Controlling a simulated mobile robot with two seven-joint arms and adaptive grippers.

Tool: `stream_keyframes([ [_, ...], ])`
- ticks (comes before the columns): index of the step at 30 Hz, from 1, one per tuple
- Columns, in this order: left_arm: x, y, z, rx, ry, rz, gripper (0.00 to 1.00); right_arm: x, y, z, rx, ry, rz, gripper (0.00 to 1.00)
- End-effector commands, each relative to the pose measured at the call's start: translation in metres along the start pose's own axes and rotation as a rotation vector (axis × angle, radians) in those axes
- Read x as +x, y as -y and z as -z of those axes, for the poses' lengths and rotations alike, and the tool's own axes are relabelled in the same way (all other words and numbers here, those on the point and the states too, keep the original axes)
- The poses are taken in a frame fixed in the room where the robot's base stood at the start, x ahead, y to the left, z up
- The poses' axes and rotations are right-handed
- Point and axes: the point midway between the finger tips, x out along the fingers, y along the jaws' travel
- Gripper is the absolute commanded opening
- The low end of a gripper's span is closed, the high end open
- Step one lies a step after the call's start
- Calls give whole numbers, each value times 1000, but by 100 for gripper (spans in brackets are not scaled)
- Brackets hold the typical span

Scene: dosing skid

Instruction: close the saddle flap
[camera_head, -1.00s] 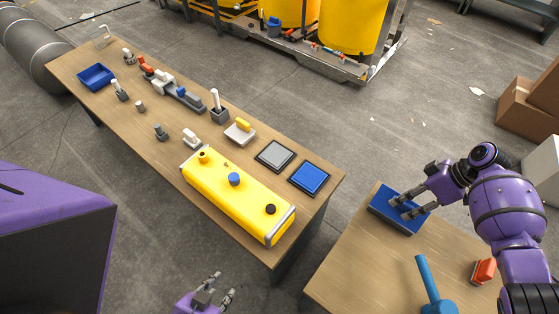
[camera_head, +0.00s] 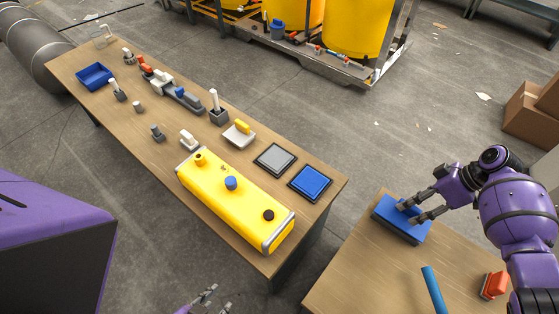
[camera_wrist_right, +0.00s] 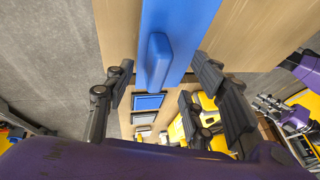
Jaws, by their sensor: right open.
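I cannot tell for certain which part is the saddle flap. The grey fitting row with white and blue parts (camera_head: 176,93) and the white block with a yellow top (camera_head: 239,132) stand on the long table. My right gripper (camera_head: 408,212) is open over the blue box (camera_head: 397,224) on the right-hand table. In the right wrist view, the blue bar handle (camera_wrist_right: 158,62) on the box lies between the parted fingers (camera_wrist_right: 163,70), with gaps beside it. My left gripper (camera_head: 216,298) is at the bottom edge, partly cut off, its fingertips apart, away from both tables.
A yellow tank (camera_head: 235,200) lies along the long table's (camera_head: 150,150) near side. Grey (camera_head: 276,159) and blue (camera_head: 310,183) square pads are near its right end. A blue post (camera_head: 433,288) and an orange-red block (camera_head: 494,285) are on the right-hand table (camera_head: 365,275). A floor gap separates the tables.

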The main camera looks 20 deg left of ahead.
Motion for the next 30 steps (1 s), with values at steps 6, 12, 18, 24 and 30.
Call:
stream_keyframes([
  [6,11,-4,20,3,-36,-8,31,-2,0,0,-1,-1,-1,50],
  [12,11,-3,19,3,-34,-8,31,-30,-1,0,-2,-2,-4,50],
  [18,11,-3,18,4,-33,-8,31,-74,-1,0,-1,-1,-3,50],
  [24,10,-3,18,4,-32,-8,31,-107,-1,0,-1,0,-2,50],
  [30,10,-3,17,4,-31,-8,31,-119,0,0,0,0,0,50],
])
